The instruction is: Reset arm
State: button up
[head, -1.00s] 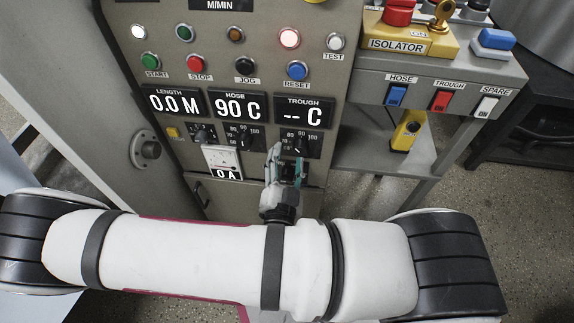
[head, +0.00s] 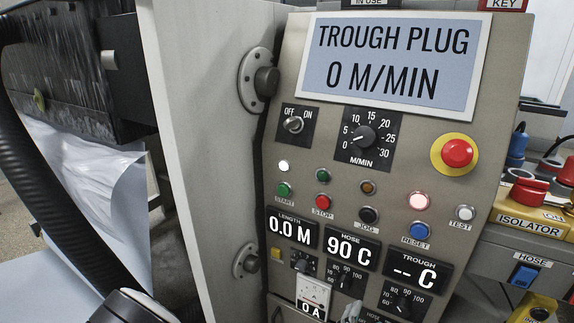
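My arm (head: 132,306) shows only as a white and black piece at the bottom left edge of the head view.
The panel's screen (head: 396,62) reads "TROUGH PLUG 0 M/MIN". A red emergency button (head: 457,153) and a lit red lamp (head: 419,201) are on the panel. A yellow isolator box (head: 525,222) stands at right. A black hose (head: 60,200) and pale sheet (head: 95,190) are at left.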

jog(key=s+d+r+m+g+h, duration=0.2)
jog(key=d+r+m+g+h, duration=0.25)
jog(key=m, duration=0.55)
jog(key=s+d+r+m+g+h, duration=0.1)
jog(key=s+r+m+g+h, duration=0.1)
jog(key=r+m+g+h, duration=0.45)
jog(key=s+d+r+m+g+y, duration=0.2)
jog(key=s+r+m+g+y, duration=0.5)
jog(key=m, duration=0.8)
jog(key=s+d+r+m+g+y, duration=0.1)
jog(key=s+r+m+g+y, duration=0.4)
jog(key=m, duration=1.1)
jog(key=s+a+r+m+t+y, duration=0.3)
jog(key=s+a+m+t+y, duration=0.45)
jog(key=m, duration=0.45)
notch_tip(320, 180, up, 28)
jog(key=t+p, duration=0.3)
jog(key=p, duration=2.3)
jog(key=shift+s+d+r+p, duration=0.25)
jog(key=shift+s+d+p, duration=0.15)
jog(key=shift+s+d, duration=0.05)
